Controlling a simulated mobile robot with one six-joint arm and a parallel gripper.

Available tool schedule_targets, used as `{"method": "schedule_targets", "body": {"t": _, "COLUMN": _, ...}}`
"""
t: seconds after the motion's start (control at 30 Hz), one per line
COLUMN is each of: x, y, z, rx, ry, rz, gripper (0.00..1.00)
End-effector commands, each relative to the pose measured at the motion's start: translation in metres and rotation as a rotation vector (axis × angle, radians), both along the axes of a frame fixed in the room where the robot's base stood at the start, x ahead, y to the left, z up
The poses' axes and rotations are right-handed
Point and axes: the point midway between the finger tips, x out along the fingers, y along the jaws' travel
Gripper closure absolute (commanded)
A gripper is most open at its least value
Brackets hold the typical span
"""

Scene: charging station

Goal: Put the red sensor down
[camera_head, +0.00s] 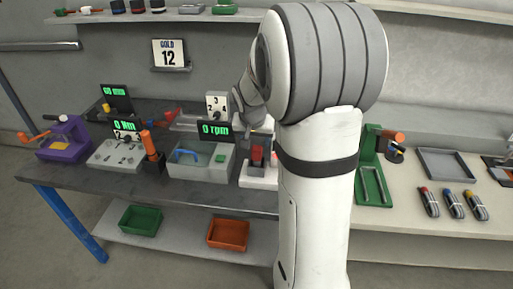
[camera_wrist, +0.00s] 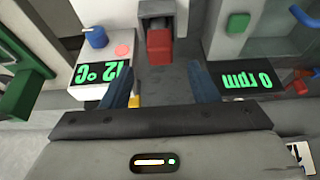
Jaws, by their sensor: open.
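The red sensor (camera_wrist: 159,48) shows in the wrist view as a small red block at the mouth of a grey holder (camera_wrist: 156,10). In the head view a red block (camera_head: 257,154), seemingly the same one, sits on a white and grey stand just left of my arm. My gripper (camera_wrist: 160,82) is open, with its two blue-grey fingers set apart. The sensor lies just beyond the fingertips, roughly centred between them, and appears free of both. In the head view my arm hides most of the gripper.
Close by are a "12 °C" display (camera_wrist: 100,78) and a "0 rpm" display (camera_wrist: 243,80), one on each side of my fingers. Green (camera_head: 141,220) and orange (camera_head: 228,234) bins stand on the lower shelf. A grey tray (camera_head: 446,165) lies on the right bench.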

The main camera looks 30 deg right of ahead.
Motion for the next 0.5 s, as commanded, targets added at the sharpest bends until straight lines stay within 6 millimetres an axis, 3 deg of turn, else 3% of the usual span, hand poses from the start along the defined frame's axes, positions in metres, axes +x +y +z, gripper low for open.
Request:
{"method": "schedule_targets", "body": {"t": 0.27, "x": -0.016, "y": 0.012, "z": 0.025, "rx": 0.000, "ry": 0.005, "rz": 0.023, "gripper": 0.46}}
{"method": "schedule_targets", "body": {"t": 0.37, "x": -0.040, "y": 0.033, "z": 0.038, "rx": 0.001, "ry": 0.021, "rz": 0.085, "gripper": 0.46}}
{"method": "schedule_targets", "body": {"t": 0.5, "x": -0.098, "y": 0.073, "z": 0.055, "rx": 0.007, "ry": 0.062, "rz": 0.230, "gripper": 0.46}}
